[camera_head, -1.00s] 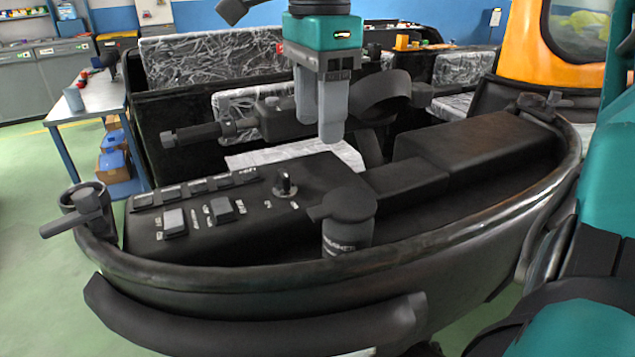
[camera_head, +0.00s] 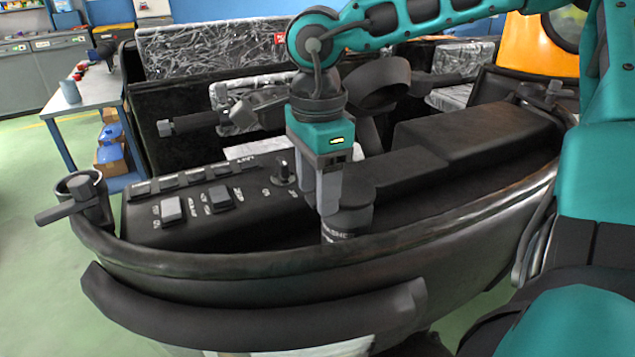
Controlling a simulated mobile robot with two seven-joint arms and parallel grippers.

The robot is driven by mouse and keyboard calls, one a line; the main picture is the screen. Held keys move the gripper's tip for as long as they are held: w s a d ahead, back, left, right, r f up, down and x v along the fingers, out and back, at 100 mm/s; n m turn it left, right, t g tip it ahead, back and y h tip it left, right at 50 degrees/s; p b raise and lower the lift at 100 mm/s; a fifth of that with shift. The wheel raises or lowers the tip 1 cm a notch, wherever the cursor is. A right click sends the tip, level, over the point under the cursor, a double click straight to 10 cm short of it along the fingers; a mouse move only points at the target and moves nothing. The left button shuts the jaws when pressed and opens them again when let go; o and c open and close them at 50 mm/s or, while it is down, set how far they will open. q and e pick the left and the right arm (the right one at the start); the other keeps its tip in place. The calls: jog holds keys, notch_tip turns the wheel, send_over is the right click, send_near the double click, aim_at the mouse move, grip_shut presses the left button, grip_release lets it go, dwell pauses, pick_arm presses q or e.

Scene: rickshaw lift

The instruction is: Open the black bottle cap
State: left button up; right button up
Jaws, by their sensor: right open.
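The black bottle cap (camera_head: 357,196) sits at the front rim of the dark console, to the right of the panel with switches. It is a squat round cap on a dark neck with white lettering (camera_head: 338,233). My right gripper (camera_head: 328,207) points down with its grey fingers open, and its fingertips overlap the left part of the cap in the picture. The fingers and the gripper body hide that part of the cap, and I cannot tell whether they touch it. My left gripper is not in view.
A switch panel (camera_head: 185,208) with a small knob (camera_head: 283,170) lies left of the cap. A black handlebar lever (camera_head: 195,122) and a round black ring piece (camera_head: 378,82) stand behind. A curved rim and lower black bumper (camera_head: 250,306) run along the front.

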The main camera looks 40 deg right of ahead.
grip_shut()
dwell(0.5)
